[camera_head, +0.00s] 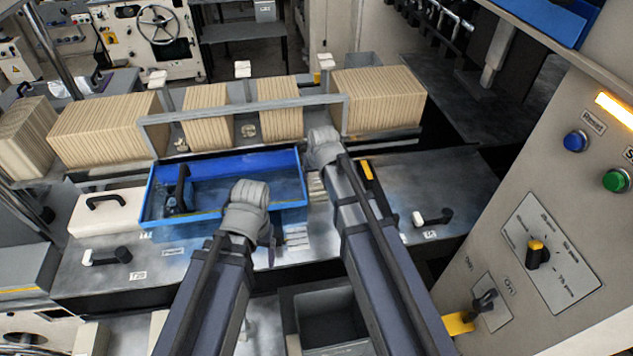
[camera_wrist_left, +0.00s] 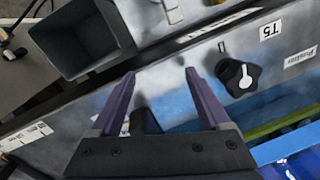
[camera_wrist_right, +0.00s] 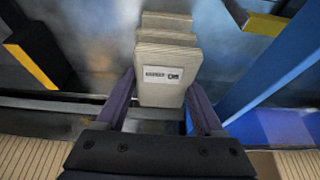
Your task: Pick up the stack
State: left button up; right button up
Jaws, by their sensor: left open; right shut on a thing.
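The stack (camera_wrist_right: 163,78) is several pale tan, stepped pieces with a printed white label, seen in the right wrist view between the fingers of my right gripper (camera_wrist_right: 160,98). My right gripper is shut on the stack. In the head view part of the stack (camera_head: 315,187) seems to show beside the blue tray, and the right fingers are hidden behind my wrist. My left gripper (camera_wrist_left: 157,82) is open and empty above a grey panel face.
The blue tray (camera_head: 223,216) lies left of the stack, holding a black-handled item. A yellow-ended block (camera_head: 367,170) is to the right. Tan kraft rows (camera_head: 378,100) and a grey rail stand behind. A black knob (camera_wrist_left: 239,76) and a grey bin (camera_wrist_left: 83,40) are near my left gripper.

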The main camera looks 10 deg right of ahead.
jog(key=c, duration=0.3)
pick_arm(q)
jog(key=shift+r, duration=0.15)
pick_arm(e)
jog(key=shift+r, duration=0.1)
